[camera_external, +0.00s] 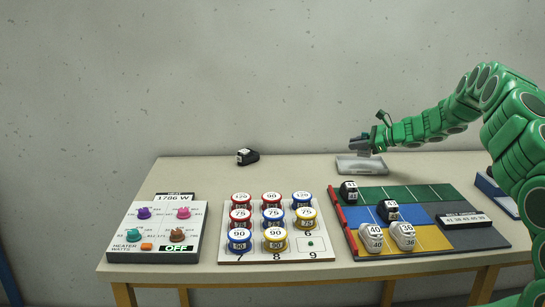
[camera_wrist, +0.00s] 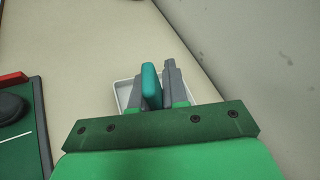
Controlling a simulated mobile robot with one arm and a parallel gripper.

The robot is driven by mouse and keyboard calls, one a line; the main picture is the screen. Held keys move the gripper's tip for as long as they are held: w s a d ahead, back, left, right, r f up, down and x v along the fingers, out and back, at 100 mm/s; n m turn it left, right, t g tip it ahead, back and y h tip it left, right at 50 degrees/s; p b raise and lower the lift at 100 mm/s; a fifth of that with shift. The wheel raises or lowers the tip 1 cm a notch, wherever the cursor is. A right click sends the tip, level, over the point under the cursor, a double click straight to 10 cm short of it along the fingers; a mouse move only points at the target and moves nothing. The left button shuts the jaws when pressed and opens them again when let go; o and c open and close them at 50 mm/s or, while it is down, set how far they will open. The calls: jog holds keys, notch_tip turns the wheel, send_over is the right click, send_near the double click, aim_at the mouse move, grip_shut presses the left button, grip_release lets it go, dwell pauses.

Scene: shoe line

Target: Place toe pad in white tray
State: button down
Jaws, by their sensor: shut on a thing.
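My gripper (camera_external: 362,144) reaches in from the right, above the white tray (camera_external: 349,170) at the back of the table. In the wrist view, my gripper (camera_wrist: 155,83) is shut on a teal pad (camera_wrist: 151,82), which I take to be the toe pad. It stands on edge between the grey fingers. The white tray (camera_wrist: 204,91) shows behind and beneath the fingers in the wrist view. The fingers hide much of the tray's inside. I cannot tell whether the pad touches the tray.
A coloured mat (camera_external: 465,236) with black and white numbered pieces lies in front of the tray. A board of numbered round pieces (camera_external: 318,253) and a heater panel (camera_external: 206,224) stand left. A black numbered piece (camera_external: 248,157) sits at the back. Clear table lies between it and the tray.

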aim_at(361, 152)
jog(key=shift+w+a+f, duration=0.15)
jog(key=shift+w+f, duration=0.35)
jog(key=shift+f, duration=1.7)
jog(key=shift+f, duration=0.1)
jog(key=c, duration=1.1)
grip_release()
jog(key=shift+c, duration=0.2)
